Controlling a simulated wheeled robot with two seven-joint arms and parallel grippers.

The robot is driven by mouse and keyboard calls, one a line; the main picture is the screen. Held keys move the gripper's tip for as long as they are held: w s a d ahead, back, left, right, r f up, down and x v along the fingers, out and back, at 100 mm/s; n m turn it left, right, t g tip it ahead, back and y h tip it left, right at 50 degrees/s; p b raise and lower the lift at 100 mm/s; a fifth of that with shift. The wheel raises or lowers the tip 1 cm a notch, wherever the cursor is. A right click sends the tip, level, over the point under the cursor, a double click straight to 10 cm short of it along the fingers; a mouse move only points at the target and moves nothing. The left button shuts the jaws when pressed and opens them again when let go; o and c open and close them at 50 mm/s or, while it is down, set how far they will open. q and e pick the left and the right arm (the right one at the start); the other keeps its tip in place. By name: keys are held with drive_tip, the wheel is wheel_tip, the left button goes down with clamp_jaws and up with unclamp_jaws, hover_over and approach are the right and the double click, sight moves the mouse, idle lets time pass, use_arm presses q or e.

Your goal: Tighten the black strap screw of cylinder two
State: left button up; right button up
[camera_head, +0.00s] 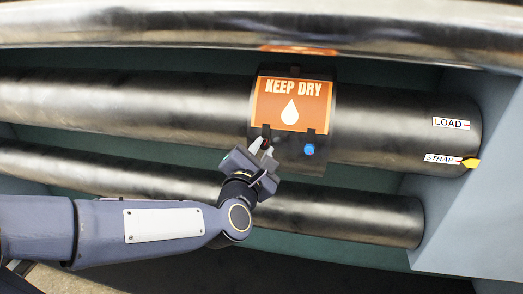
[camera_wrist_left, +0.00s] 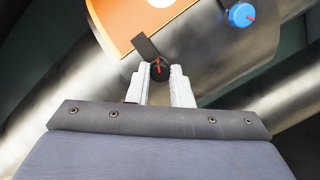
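The black strap screw (camera_wrist_left: 159,70) has a red mark on its face and sits at the end of a black strap below the orange label in the left wrist view. My left gripper (camera_head: 264,148) is at the lower left of the label in the head view. In the left wrist view its two pale fingers (camera_wrist_left: 160,73) stand on either side of the black screw, with the gap about as wide as the screw. In the head view the gripper mostly hides this screw. My right gripper is not in view.
A blue screw (camera_head: 309,149) with a red mark sits to the right on the same cylinder (camera_head: 395,125). The cylinder carries an orange KEEP DRY label (camera_head: 290,102). LOAD (camera_head: 451,123) and STRAP (camera_head: 442,159) tags are at its right end, near a yellow pointer (camera_head: 471,163). Another cylinder (camera_head: 350,216) lies below.

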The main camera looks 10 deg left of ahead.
use_arm(q)
clamp_jaws()
